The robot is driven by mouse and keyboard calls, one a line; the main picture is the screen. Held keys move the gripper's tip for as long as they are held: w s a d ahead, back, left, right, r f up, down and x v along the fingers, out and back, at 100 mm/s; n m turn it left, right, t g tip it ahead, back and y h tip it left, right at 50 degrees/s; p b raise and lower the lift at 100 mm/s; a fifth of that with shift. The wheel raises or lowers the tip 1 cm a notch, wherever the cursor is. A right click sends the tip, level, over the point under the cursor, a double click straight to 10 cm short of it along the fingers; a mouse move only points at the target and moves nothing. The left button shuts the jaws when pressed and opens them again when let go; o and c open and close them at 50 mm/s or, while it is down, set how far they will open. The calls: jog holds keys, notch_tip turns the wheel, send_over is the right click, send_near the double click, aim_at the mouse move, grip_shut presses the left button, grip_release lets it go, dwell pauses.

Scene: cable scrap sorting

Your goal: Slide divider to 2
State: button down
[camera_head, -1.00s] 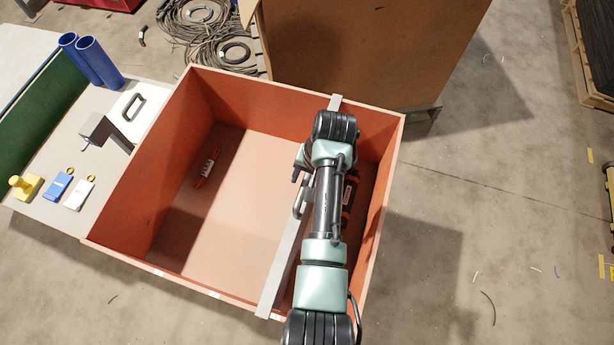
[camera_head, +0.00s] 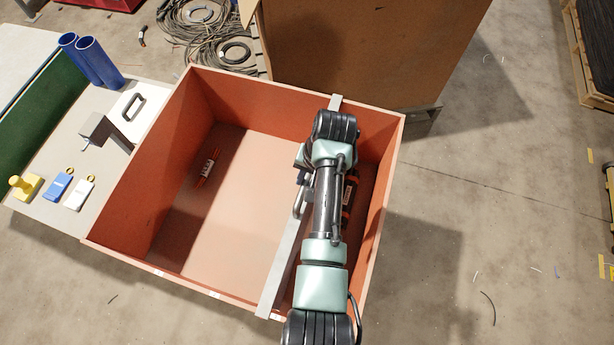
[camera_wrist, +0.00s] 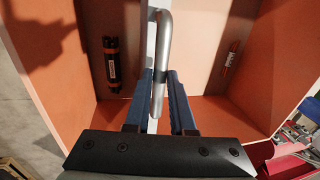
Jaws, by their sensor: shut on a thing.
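The divider (camera_head: 284,262) is a grey bar lying across the orange-red bin (camera_head: 165,185), right of its middle, from back rim to front rim. Its curved metal handle (camera_head: 300,203) stands up near the middle of the bar. In the wrist view the handle (camera_wrist: 164,45) passes between the two blue fingers of my gripper (camera_wrist: 159,80), which is shut on it. In the head view my arm hides most of my gripper and part of the divider. The divider's front end rests close to the rightmost of the small pale marks on the front rim.
A red-and-white piece (camera_head: 207,167) lies in the wide left compartment. A dark cylinder with orange bands (camera_head: 349,195) lies in the narrow right one. A side table at left holds blue tubes (camera_head: 92,62) and colored tags (camera_head: 58,186). A brown box (camera_head: 360,50) stands behind.

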dwell(0.8)
jog(key=w+a+b, duration=0.1)
jog(key=w+a, duration=0.1)
jog(key=a, duration=0.4)
jog(key=w+a+b, duration=0.1)
jog(key=w+a, duration=0.1)
jog(key=a, duration=0.5)
jog(key=shift+w+a+b, duration=0.2)
jog(key=shift+w+b, duration=0.1)
jog(key=shift+r, duration=0.1)
jog(key=c, duration=0.8)
grip_release()
jog(key=shift+o, duration=0.2)
jog(key=shift+s, duration=0.1)
notch_tip(320, 180, up, 13)
jog(key=d, duration=0.2)
jog(key=shift+s+d+f, duration=0.2)
jog(key=shift+s+d, duration=0.05)
jog(key=shift+s, duration=0.1)
